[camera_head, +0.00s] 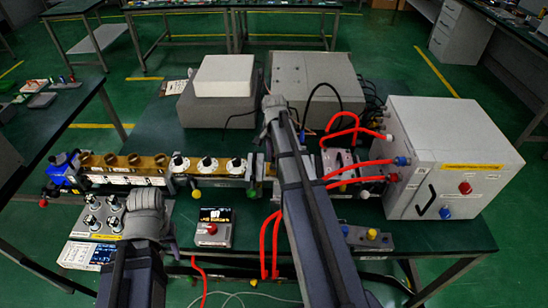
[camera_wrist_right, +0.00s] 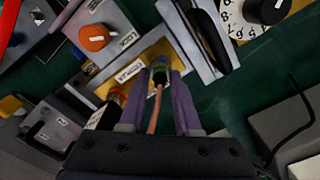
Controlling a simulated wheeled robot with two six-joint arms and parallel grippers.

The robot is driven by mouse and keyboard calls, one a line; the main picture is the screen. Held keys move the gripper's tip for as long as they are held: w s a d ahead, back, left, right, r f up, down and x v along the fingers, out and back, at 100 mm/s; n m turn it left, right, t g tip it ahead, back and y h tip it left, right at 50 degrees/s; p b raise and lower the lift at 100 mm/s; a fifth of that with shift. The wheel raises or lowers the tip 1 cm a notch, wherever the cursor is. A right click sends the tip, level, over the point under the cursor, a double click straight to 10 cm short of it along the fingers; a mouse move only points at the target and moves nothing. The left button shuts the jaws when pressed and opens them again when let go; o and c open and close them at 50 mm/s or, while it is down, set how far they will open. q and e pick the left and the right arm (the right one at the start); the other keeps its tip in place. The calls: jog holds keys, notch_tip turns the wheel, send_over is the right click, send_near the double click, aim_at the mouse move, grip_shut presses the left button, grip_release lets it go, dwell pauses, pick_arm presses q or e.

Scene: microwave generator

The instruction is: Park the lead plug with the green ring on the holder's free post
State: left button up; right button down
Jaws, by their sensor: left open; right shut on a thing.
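In the right wrist view my right gripper (camera_wrist_right: 160,78) is shut on the lead plug (camera_wrist_right: 160,67), whose green ring shows between the fingertips. A reddish-brown lead (camera_wrist_right: 155,110) runs from it back toward the camera. The plug's tip is near a yellow plate with white labels (camera_wrist_right: 128,72); I cannot tell whether they touch. In the head view my right arm (camera_head: 315,235) reaches up the middle, and its fingers and the plug are hidden. I cannot make out the holder's free post.
A grey box with red leads (camera_head: 455,160) stands at the right. A brass waveguide row with white dials (camera_head: 208,165) runs across the bench. A small display box (camera_head: 212,228) stands in front. An orange knob on a grey block (camera_wrist_right: 95,38) lies left of the plug.

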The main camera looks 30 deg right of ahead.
jog(key=n, duration=0.4)
jog(key=shift+n, duration=0.3)
jog(key=n, duration=0.3)
jog(key=shift+n, duration=0.4)
jog(key=n, duration=0.4)
jog(key=shift+n, duration=2)
jog(key=c, duration=0.6)
grip_release()
jog(key=shift+r, duration=0.1)
